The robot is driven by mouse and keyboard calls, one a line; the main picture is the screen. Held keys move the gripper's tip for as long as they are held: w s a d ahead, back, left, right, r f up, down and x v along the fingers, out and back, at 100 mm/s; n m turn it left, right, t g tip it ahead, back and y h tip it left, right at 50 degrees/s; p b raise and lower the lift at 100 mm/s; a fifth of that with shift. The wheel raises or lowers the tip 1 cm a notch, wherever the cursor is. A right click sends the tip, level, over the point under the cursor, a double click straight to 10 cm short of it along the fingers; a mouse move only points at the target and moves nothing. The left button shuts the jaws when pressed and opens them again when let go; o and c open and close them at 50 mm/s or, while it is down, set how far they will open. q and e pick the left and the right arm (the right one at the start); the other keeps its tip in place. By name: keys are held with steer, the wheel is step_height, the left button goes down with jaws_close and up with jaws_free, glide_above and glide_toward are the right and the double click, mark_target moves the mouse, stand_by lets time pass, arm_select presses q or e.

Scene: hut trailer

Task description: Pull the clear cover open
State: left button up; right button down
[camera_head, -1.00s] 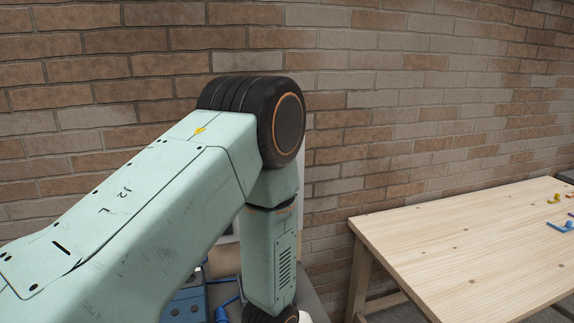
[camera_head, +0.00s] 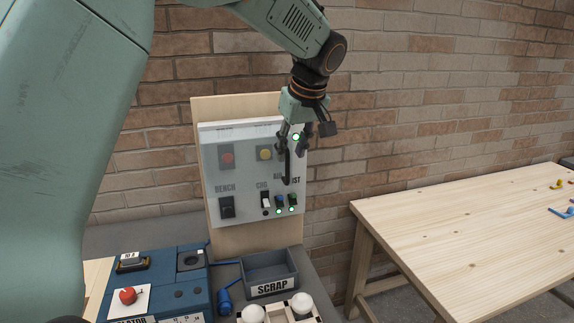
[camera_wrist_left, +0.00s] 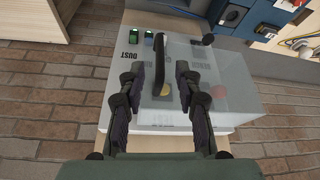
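The clear cover (camera_head: 234,183) is a translucent box front over the control panel (camera_head: 303,208) on the wooden backboard; it looks closed. It also shows in the left wrist view (camera_wrist_left: 240,108). Its black bar handle (camera_head: 287,168) stands upright near the right side of the cover. Behind the cover are a red button (camera_head: 227,157), a yellow button (camera_head: 264,154) and several switches. My left gripper (camera_head: 293,150) is at the upper end of the handle. In the left wrist view its fingers (camera_wrist_left: 160,92) are apart, one on each side of the handle (camera_wrist_left: 158,62), with gaps showing. My right gripper is not in view.
Below the panel stand a grey SCRAP bin (camera_head: 270,266), a blue unit (camera_head: 180,297) with a red knob (camera_head: 128,296), and a holder with white round items (camera_head: 252,314). A wooden table (camera_head: 450,235) is at right. A brick wall (camera_head: 420,110) stands behind.

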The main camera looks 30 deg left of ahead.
mark_target(289, 162)
arm_select(q)
steer(key=x, duration=0.4)
steer(key=shift+f+p, duration=0.35)
steer(key=shift+a+f, duration=0.4)
steer(key=shift+f, duration=0.05)
steer(key=shift+w+d, duration=0.2)
steer(key=shift+d, duration=0.05)
steer(key=shift+c, duration=0.2)
steer(key=shift+d, duration=0.1)
steer(key=shift+c, duration=0.8)
steer(key=shift+s+a, duration=0.15)
steer(key=shift+a, duration=0.05)
jaws_close()
